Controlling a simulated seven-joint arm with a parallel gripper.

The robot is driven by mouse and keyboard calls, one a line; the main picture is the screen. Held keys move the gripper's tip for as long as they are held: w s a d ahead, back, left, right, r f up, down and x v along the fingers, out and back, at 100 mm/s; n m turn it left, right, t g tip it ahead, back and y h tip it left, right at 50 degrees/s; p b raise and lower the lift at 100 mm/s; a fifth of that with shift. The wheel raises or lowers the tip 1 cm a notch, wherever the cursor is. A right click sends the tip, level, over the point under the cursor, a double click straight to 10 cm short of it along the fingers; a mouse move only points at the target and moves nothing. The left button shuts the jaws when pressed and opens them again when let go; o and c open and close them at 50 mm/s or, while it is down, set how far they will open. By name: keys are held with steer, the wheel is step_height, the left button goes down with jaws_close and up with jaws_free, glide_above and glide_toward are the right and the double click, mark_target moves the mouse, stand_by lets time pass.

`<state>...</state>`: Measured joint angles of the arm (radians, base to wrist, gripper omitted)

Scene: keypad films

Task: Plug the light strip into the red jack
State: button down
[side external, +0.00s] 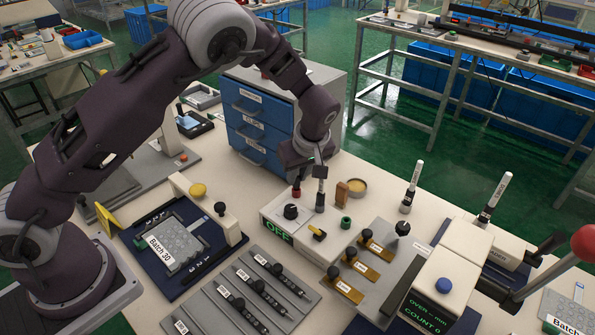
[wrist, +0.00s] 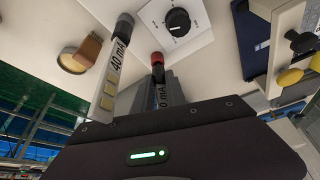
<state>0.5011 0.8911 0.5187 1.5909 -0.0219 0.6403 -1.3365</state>
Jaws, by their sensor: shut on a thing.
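A pale box (side external: 270,222) carries a red jack (side external: 297,192), a grey jack (side external: 320,207) and an empty green jack (side external: 346,222) in a row. My gripper (side external: 298,178) is above the red jack, shut on a light strip (wrist: 162,97) whose visible label ends in "0 mA". In the wrist view the strip's far end meets the red jack (wrist: 157,58); I cannot tell how deeply it sits. Another strip (wrist: 115,62), marked "40 mA", stands in the grey jack (wrist: 125,20), close beside my gripper. The fingers hide most of the held strip.
The box has a black dial (side external: 291,212), a yellow switch (side external: 317,232) and a display reading OFF. Blue drawers (side external: 260,115) stand behind.

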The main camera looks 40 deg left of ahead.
steer(key=shift+f, duration=0.45)
steer(key=c, duration=1.3)
jaws_free()
steer(key=v, duration=0.7)
